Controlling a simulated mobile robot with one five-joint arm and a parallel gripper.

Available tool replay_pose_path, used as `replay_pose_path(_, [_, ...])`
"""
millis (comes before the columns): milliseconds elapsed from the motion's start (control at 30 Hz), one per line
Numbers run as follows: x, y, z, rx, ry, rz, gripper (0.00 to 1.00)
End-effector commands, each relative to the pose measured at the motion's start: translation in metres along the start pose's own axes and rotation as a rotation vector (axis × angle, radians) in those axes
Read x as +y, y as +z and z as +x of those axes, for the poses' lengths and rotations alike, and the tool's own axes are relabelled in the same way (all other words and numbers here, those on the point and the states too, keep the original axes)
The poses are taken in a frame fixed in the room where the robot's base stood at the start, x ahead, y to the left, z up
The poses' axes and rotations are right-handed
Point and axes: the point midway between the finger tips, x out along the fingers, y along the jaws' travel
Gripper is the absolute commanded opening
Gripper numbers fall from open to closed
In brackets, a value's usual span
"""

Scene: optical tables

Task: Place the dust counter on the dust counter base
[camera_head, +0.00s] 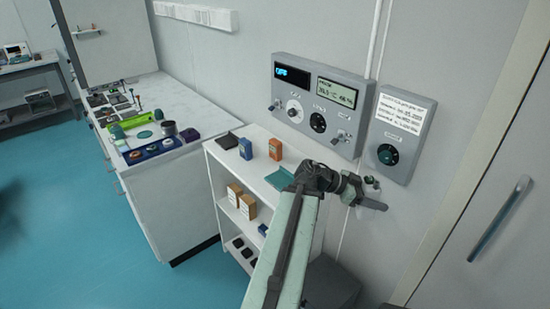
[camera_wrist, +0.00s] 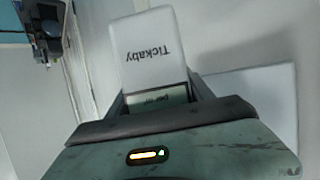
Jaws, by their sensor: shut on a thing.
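In the wrist view my gripper (camera_wrist: 160,97) is shut on a white, box-shaped device (camera_wrist: 152,48) marked "Tickaby", with a small grey-green display near the jaws. I take it to be the dust counter; its lower part is hidden by my gripper. In the head view my gripper (camera_head: 371,194) is to the right of the white shelf unit, in front of the wall below the control panels. The held device cannot be made out there. A flat dark pad (camera_head: 225,141) lies on the shelf top's left end; I cannot tell if it is the dust counter base.
A blue box (camera_head: 245,148) and an orange box (camera_head: 275,148) stand on the shelf unit (camera_head: 258,173), with bare top around them. A cluttered bench (camera_head: 195,115) is left of it. A wall panel (camera_head: 335,140) and a door handle (camera_head: 498,218) are near the arm.

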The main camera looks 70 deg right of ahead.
Motion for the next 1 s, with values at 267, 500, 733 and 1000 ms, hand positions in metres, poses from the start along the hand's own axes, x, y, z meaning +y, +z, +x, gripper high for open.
replay_pose_path(267, [-0.006, 0.002, -0.003, 0.001, -0.019, -0.007, 0.0])
replay_pose_path(500, [-0.063, 0.036, -0.074, 0.002, -0.213, -0.081, 0.0])
replay_pose_path(733, [-0.127, 0.088, -0.189, 0.002, -0.466, -0.185, 0.0])
replay_pose_path(1000, [-0.156, 0.128, -0.279, 0.005, -0.642, -0.258, 0.0])
